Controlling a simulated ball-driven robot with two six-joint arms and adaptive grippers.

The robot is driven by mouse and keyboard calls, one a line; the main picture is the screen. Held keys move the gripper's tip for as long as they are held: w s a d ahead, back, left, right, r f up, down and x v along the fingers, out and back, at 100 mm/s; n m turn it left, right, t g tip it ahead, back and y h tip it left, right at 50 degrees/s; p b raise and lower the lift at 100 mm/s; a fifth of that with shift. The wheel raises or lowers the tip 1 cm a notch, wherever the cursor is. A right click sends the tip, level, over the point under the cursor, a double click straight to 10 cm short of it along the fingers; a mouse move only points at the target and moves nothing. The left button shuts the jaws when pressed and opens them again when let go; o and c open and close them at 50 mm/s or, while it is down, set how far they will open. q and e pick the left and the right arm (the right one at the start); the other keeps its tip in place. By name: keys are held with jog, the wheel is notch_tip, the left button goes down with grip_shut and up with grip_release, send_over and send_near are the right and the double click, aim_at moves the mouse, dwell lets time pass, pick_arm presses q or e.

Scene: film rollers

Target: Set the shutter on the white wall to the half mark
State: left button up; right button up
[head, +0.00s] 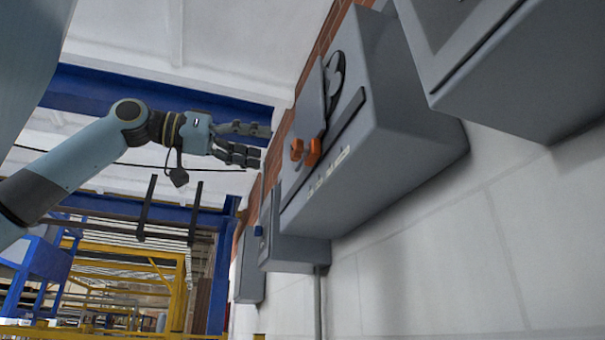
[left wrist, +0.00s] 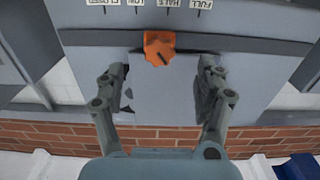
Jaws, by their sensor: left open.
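The shutter is a grey plate (head: 311,106) on the front of a grey box (head: 375,180) fixed to the white wall. Its orange knob (head: 312,153) sits by the lower edge and shows in the left wrist view (left wrist: 159,48). There it stands below the label strip, between the LOW (left wrist: 138,3) and HALF (left wrist: 168,3) labels, a little nearer HALF. My left gripper (head: 263,144) is open and empty, a short way out from the knob. In the left wrist view its fingers (left wrist: 161,84) are spread to either side of the knob without touching it. My right gripper is not in view.
Another grey box (head: 490,60) hangs close by at the upper right. Smaller grey boxes (head: 296,250) hang further along the wall, one with a blue knob (head: 258,231). The space on the left side of my gripper is open, with racks far behind.

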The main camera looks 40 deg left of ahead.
aim_at(293, 153)
pick_arm(q)
jog(key=p+x, duration=0.3)
jog(key=x, duration=0.1)
jog(key=p+x, duration=0.4)
jog(key=shift+w+d+r, duration=0.2)
jog(key=shift+w, duration=0.1)
jog(key=shift+w+d+f+p, duration=0.3)
jog(key=shift+w+p, duration=0.2)
jog(key=shift+p, duration=0.1)
